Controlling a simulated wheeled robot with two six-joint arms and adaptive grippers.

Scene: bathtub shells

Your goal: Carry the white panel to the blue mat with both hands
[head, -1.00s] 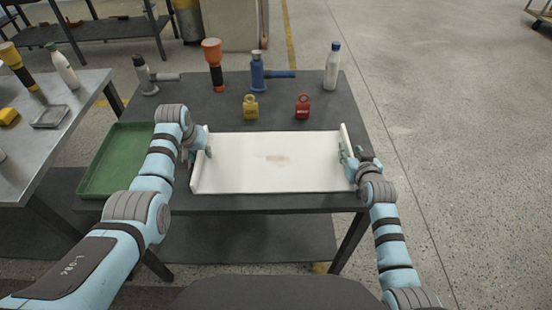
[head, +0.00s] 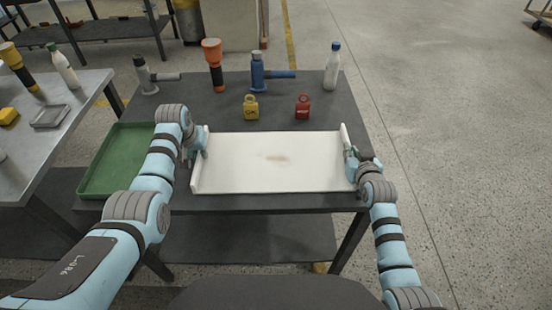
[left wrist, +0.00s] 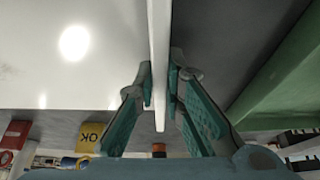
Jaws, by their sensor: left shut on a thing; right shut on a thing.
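The white panel (head: 270,170) lies flat at the front of the dark table, with an upright lip at its left and right ends. My left gripper (head: 203,145) is shut on the left lip. In the left wrist view, its two fingers (left wrist: 160,88) press on both sides of the thin white lip of the panel (left wrist: 80,60). My right gripper (head: 349,160) is shut on the right lip; its fingertips are small in the head view. No blue mat shows in either view.
A green tray (head: 88,190) stands left of the panel. Behind the panel are a yellow weight (head: 251,108), a red weight (head: 303,108), an orange-topped tool (head: 214,68), a blue tool (head: 258,75) and a white bottle (head: 332,68). A metal table (head: 60,130) is at left.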

